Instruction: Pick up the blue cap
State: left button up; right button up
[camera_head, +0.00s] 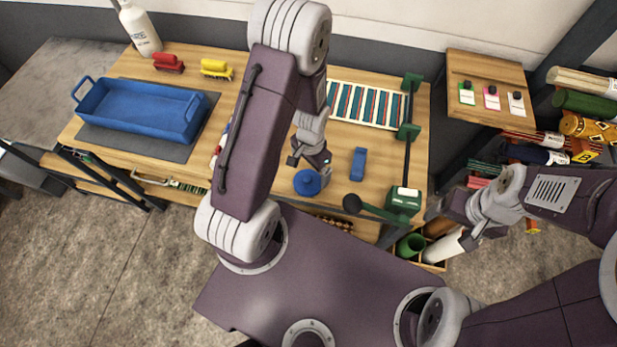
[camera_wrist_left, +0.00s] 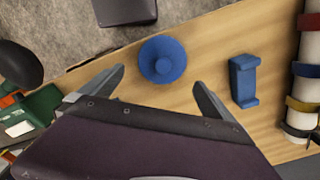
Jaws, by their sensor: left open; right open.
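The blue cap (camera_head: 307,183) is a round blue disc with a raised knob, on the wooden table near its front edge. It also shows in the left wrist view (camera_wrist_left: 162,62), whole and unobstructed. My left gripper (camera_head: 311,161) is open just behind the cap in the head view. In the left wrist view, the open left fingers (camera_wrist_left: 159,80) are on either side of the cap's near side, apart from it, with nothing between them held. My right gripper (camera_head: 459,226) is open and empty off the table's right side.
A blue bracket-shaped block (camera_head: 358,164) lies right of the cap. A green-ended bar with a black knob (camera_head: 352,203) stands at the table's right. A blue tray (camera_head: 137,108) is at the left. My left upper arm hides part of the table's middle.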

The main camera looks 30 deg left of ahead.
aim_at(308, 177)
pick_arm(q)
jog(key=shift+s+d+f, duration=0.1)
jog(key=shift+f, duration=0.45)
jog(key=shift+a+f, duration=0.2)
jog(key=shift+f, duration=0.15)
jog(key=shift+a+f, duration=0.1)
jog(key=shift+f, duration=0.15)
jog(key=f+b, duration=0.1)
jog(key=f, duration=0.1)
jog(key=f+b, duration=0.2)
jog(key=f, duration=0.1)
jog(key=shift+s, duration=0.2)
jog(key=shift+w+r, duration=0.1)
jog(key=shift+r, duration=0.1)
jog(key=shift+c, duration=0.7)
jog(key=c, duration=1)
